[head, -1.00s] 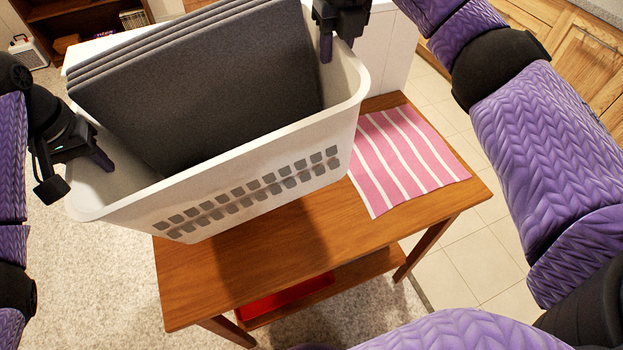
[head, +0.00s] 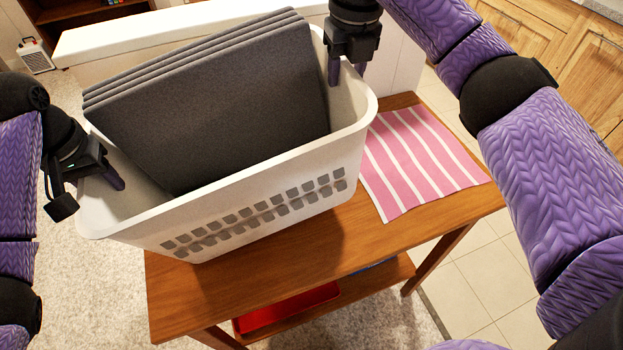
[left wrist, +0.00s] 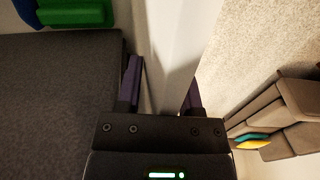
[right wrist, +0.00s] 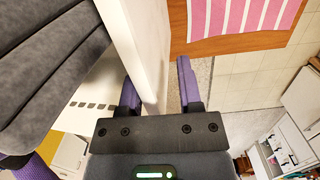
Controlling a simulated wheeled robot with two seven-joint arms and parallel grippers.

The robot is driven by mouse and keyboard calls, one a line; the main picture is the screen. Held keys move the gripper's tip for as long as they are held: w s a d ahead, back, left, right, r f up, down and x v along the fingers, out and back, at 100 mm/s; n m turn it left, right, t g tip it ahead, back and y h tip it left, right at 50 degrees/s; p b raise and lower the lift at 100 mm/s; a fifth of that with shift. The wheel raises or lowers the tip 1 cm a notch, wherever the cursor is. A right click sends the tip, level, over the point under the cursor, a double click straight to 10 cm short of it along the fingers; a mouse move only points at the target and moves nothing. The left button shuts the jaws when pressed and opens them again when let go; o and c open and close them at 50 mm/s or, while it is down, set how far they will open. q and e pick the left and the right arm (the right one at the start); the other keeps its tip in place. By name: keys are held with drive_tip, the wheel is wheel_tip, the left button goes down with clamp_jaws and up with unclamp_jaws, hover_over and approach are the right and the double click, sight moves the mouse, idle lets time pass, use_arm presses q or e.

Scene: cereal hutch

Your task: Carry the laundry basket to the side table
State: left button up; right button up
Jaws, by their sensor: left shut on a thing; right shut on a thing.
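The white laundry basket (head: 255,222) holds several dark grey folded pieces (head: 215,110) that stick up above its rim. It is over the wooden side table (head: 300,275); its underside is hidden, so I cannot tell whether it touches the top. My left gripper (head: 113,172) is shut on the basket's left end wall, which runs between its fingers in the left wrist view (left wrist: 162,90). My right gripper (head: 345,72) is shut on the far right wall, also between its fingers in the right wrist view (right wrist: 157,90).
A pink striped cloth (head: 420,160) lies on the table's right part. A red tray (head: 287,308) is on the lower shelf. A white-topped piece of furniture (head: 130,42) stands behind the basket. Wooden cabinets (head: 550,60) are at the right. The table's front strip is bare.

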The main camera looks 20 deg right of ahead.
use_arm(q)
drive_tip(key=o, duration=0.4)
drive_tip(key=shift+a, duration=0.25)
use_arm(e)
drive_tip(key=o, duration=0.4)
drive_tip(key=shift+d+r, duration=0.1)
drive_tip(key=shift+d, duration=0.15)
use_arm(q)
drive_tip(key=shift+d, duration=0.1)
drive_tip(key=shift+r, duration=0.1)
use_arm(e)
drive_tip(key=shift+a, duration=0.1)
use_arm(q)
wheel_tip(320, 180, up, 12)
drive_tip(key=shift+s+a, duration=0.2)
drive_tip(key=shift+s, duration=0.2)
use_arm(e)
wheel_tip(320, 180, up, 12)
drive_tip(key=s, duration=0.1)
drive_tip(key=shift+s, duration=0.1)
